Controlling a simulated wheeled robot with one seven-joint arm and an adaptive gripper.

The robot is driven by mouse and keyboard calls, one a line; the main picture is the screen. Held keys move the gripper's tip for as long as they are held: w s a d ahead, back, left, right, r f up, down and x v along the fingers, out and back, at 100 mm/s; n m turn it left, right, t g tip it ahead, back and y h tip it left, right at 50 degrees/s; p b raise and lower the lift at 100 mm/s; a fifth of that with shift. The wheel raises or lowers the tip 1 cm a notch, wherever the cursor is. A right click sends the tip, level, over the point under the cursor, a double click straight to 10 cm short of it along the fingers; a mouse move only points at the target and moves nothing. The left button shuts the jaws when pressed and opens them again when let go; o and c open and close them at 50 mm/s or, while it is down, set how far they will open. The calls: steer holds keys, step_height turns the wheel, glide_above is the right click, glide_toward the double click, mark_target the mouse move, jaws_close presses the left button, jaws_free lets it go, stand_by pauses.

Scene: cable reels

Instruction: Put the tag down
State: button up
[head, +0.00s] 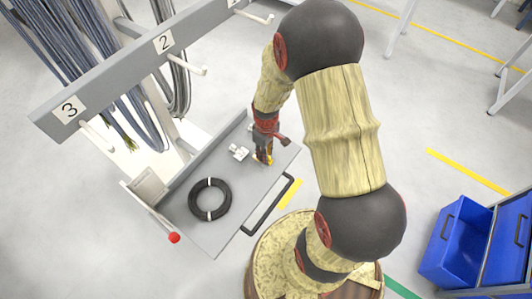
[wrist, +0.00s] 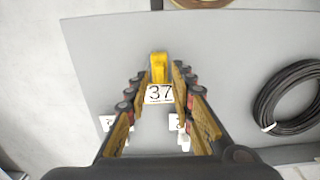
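A tag with a white plate marked 37 (wrist: 159,94) and a yellow part (wrist: 159,68) is between the fingers of my gripper (wrist: 159,72) in the wrist view. A narrow gap shows on each side of the yellow part, so the fingers look open around it. In the head view my gripper (head: 263,157) points down at the right part of the grey tray (head: 218,238). I cannot tell whether the tag touches the tray. Small white pieces (head: 238,152) lie on the tray beside my gripper, and my fingers partly hide them in the wrist view (wrist: 180,122).
A black cable coil (head: 210,199) with white bands lies on the tray. A numbered grey rail (head: 130,72) with pegs and hanging cables stands at the upper left. A red knob (head: 174,238) is at the tray's left corner. Blue bins (head: 462,240) are at the right.

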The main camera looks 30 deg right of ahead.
steer(key=s+a+r+m+t+p, duration=0.1)
steer(key=a+r, duration=0.2)
steer(key=r, duration=1.1)
steer(key=s+a+r+m+t+p, duration=0.1)
steer(key=a+r+t+p, duration=0.15)
steer(key=r, duration=1.05)
steer(key=s+a+r+m+t, duration=0.1)
steer(key=s+a+r, duration=0.2)
steer(key=s+r, duration=0.2)
steer(key=s+a+r+m+t+b, duration=0.1)
steer(key=s+a+r, duration=0.2)
steer(key=s+r, duration=0.3)
steer(key=shift+r, duration=0.15)
steer(key=shift+a, duration=0.1)
step_height(320, 180, down, 3)
steer(key=b, duration=0.3)
steer(key=shift+r, duration=0.1)
